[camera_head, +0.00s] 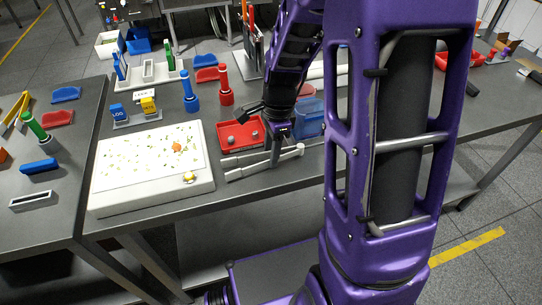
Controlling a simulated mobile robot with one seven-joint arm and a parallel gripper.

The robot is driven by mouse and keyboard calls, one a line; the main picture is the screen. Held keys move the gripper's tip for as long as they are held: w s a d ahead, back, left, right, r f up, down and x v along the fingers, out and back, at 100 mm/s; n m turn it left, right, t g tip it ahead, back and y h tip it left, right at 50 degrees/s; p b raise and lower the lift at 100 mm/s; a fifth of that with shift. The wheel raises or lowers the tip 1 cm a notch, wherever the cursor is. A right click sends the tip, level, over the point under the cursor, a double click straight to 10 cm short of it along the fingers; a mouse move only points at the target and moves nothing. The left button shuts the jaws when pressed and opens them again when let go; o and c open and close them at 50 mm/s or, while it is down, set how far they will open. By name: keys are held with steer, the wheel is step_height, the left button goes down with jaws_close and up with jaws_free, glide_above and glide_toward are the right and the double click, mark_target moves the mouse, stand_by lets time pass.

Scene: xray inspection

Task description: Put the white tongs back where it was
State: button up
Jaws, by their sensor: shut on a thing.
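The white tongs (248,169) lie at the front edge of the grey table, or just above it; I cannot tell whether they touch it. The gripper and wrist hide part of the tongs. The red tray (227,150) with small grey round items is just behind the tongs, partly covered by my wrist.
A white light board (103,178) with scattered bits is left of the tongs. A blue bin (309,118) stands right of my gripper. My purple arm hides much of the right side.

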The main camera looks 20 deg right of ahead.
steer(key=shift+f, duration=0.45)
steer(key=shift+f, duration=0.2)
steer(key=o, duration=0.6)
steer(key=shift+r, duration=0.15)
steer(key=r, duration=0.4)
steer(key=d+r+p, duration=0.1)
steer(key=r, duration=0.3)
steer(key=r+p, duration=0.1)
steer(key=r, duration=0.3)
steer(key=shift+d, duration=0.15)
